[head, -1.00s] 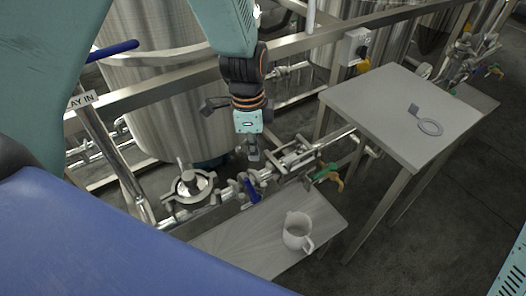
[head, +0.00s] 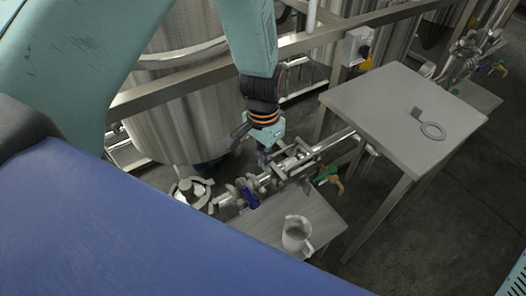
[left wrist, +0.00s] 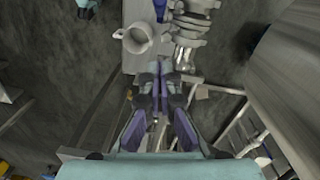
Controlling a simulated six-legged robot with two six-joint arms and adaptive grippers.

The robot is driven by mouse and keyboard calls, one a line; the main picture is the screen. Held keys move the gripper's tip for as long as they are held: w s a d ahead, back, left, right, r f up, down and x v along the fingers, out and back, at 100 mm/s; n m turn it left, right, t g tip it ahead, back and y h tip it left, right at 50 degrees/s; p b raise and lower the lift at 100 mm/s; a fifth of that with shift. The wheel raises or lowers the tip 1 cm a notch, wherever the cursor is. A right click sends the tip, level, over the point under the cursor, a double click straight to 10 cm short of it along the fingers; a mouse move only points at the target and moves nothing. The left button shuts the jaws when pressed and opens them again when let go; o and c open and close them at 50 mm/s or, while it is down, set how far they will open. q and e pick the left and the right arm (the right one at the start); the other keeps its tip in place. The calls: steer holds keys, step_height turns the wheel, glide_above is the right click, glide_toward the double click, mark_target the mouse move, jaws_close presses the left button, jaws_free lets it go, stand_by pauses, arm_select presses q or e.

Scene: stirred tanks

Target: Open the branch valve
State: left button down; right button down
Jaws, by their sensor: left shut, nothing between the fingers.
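A pipe line (head: 292,166) runs along the steel frame and carries a valve with a blue lever (head: 249,194) and a valve with a green and yellow handle (head: 328,175). I cannot tell which one is the branch valve. My left gripper (head: 265,156) is shut and empty, just above the pipe between the two handles; contact with the pipe cannot be told. In the left wrist view its closed fingers (left wrist: 163,74) point towards the pipe fittings (left wrist: 187,35), with the blue lever (left wrist: 160,9) at the top edge.
A metal jug (head: 296,234) stands on a low grey bench (head: 262,229) in front of the pipe. A large steel tank (head: 180,110) stands behind. A round clamped fitting (head: 190,190) lies left of the lever.

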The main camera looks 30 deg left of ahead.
mark_target(250, 196)
arm_select(q)
steer(key=s+a+f, duration=0.1)
steer(key=s+f, duration=0.2)
steer(key=f, duration=0.3)
steer(key=shift+s+f, duration=0.2)
steer(key=shift+s, duration=0.05)
steer(key=shift+s+r, duration=0.1)
steer(key=shift+a, duration=0.1)
